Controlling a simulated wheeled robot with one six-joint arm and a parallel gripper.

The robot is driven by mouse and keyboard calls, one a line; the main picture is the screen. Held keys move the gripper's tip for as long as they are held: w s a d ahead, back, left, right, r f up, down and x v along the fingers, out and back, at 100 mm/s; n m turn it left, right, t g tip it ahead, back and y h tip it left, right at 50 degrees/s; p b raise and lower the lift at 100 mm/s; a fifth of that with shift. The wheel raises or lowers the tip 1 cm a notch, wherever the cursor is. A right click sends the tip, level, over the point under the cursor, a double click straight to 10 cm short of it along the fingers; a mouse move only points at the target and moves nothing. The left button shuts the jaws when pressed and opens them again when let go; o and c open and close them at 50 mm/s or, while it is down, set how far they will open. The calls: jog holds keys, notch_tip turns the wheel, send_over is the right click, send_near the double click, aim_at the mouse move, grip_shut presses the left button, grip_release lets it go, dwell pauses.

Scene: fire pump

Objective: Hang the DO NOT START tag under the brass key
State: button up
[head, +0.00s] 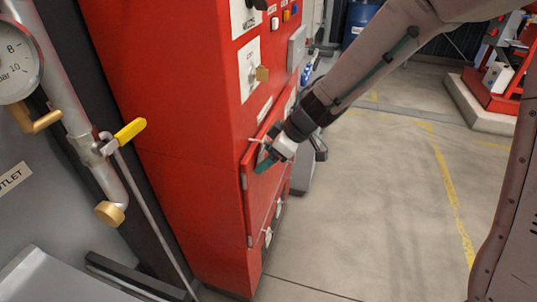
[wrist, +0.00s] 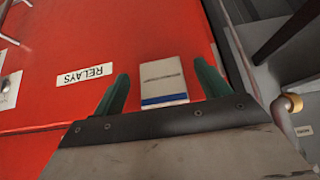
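The brass key (head: 262,74) sits in a white plate on the upper front of the red cabinet. My gripper (head: 264,160) is lower down, close to the cabinet's front door. In the wrist view its green fingers are apart, one on each side of a white card (wrist: 163,78) with a blue band. Small gaps show between the card and both fingers. The card's lettering is too small to read, so I cannot tell for sure whether it is the DO NOT START tag. The gripper's body hides the card's near edge.
The red cabinet (head: 170,110) has a RELAYS label (wrist: 83,75) beside the card. A yellow-handled valve (head: 130,131) and a pressure gauge (head: 16,62) stand at the left. A grey box (head: 304,170) is behind my gripper. The floor (head: 360,210) at the right is clear.

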jog(key=w+d+r+m+t, duration=0.3)
jog(key=d+r+t, duration=0.35)
jog(key=r, duration=0.75)
jog(key=s+d+r+m+t+h, duration=0.1)
jog(key=d+r+m+h, duration=0.25)
jog(key=d, duration=0.45)
jog(key=s+d+r+m+t+h, duration=0.1)
jog(key=d+r+m+t+h, duration=0.2)
jog(key=d, duration=0.5)
jog(key=s+d+f+m+g+h, duration=0.2)
jog(key=s+d+m+g+h, duration=0.35)
jog(key=s, duration=0.75)
jog(key=s+a+f+g+y, duration=0.2)
jog(key=s+g, duration=0.1)
jog(key=s, duration=0.5)
jog(key=s+a+f+n+g+y, duration=0.1)
jog(key=s+a+g+y, duration=0.1)
jog(key=s, duration=0.5)
jog(key=shift+s+f+g+y, duration=0.4)
jog(key=shift+g+y, duration=0.2)
jog(key=shift+y, duration=0.1)
